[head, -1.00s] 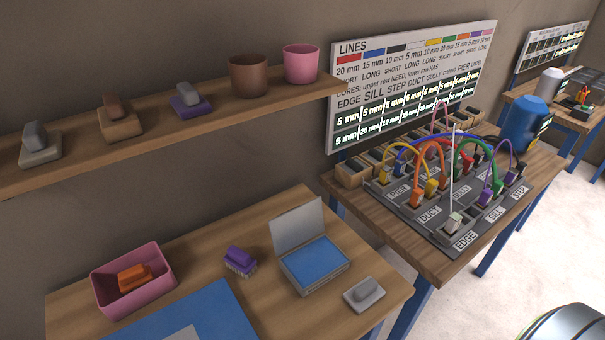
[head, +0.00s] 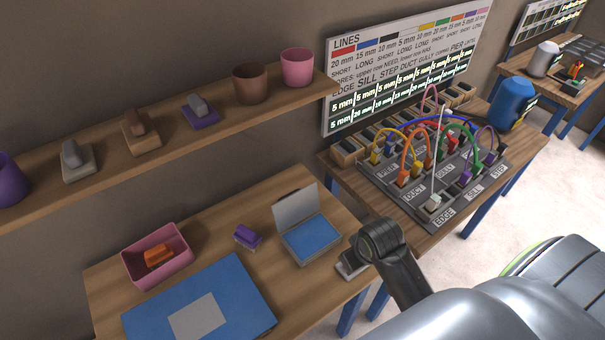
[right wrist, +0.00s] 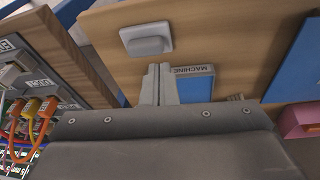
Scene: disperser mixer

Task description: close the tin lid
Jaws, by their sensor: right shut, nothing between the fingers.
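The tin (head: 311,240) stands on the near wooden table, with a grey body and a blue inside. Its grey lid (head: 296,206) stands up, open, at the tin's back edge. In the right wrist view the tin's blue part (right wrist: 195,89) shows beside a strip lettered MACHINE, partly hidden by my gripper. My right gripper (right wrist: 159,72) is shut and empty, its fingers together in front of the tin; I cannot tell if they touch it. In the head view my right arm reaches in from the lower right, near the tin's right side. My left gripper is not in view.
A grey block (head: 350,265) on a base lies right of the tin, partly behind my arm. A purple brush (head: 247,237), a pink box (head: 157,255) and a blue mat (head: 230,290) share the table. A cabled panel (head: 430,170) stands on the bench at right.

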